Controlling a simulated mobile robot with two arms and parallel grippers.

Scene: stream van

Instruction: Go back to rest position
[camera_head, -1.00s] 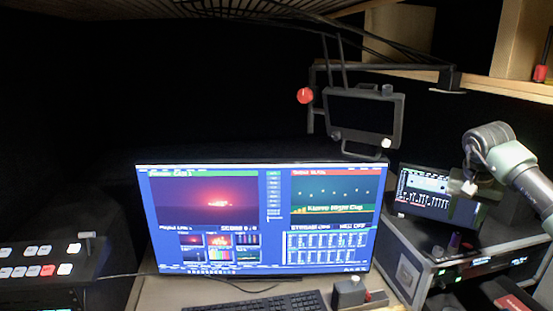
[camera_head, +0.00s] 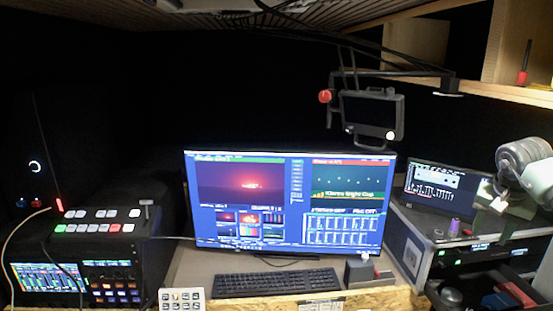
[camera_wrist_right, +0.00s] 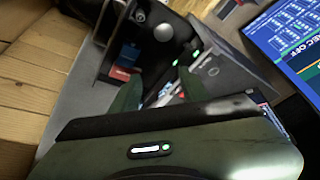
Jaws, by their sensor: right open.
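My right gripper (camera_head: 497,197) comes in from the right edge, over the black equipment case (camera_head: 413,255) and in front of the small tablet screen (camera_head: 433,187). In the right wrist view its fingers (camera_wrist_right: 155,92) are apart, with nothing between them. Beyond them show an open drawer (camera_wrist_right: 143,60) with a red item (camera_wrist_right: 128,54) in it and the case's side. My left gripper is not in view.
A large monitor (camera_head: 290,205) stands mid-desk behind a keyboard (camera_head: 275,282). A switcher panel (camera_head: 105,222) is at left. A jointed arm holds a small camera monitor (camera_head: 372,115) below the wooden shelf (camera_head: 500,92). A purple item (camera_head: 454,228) stands on the case.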

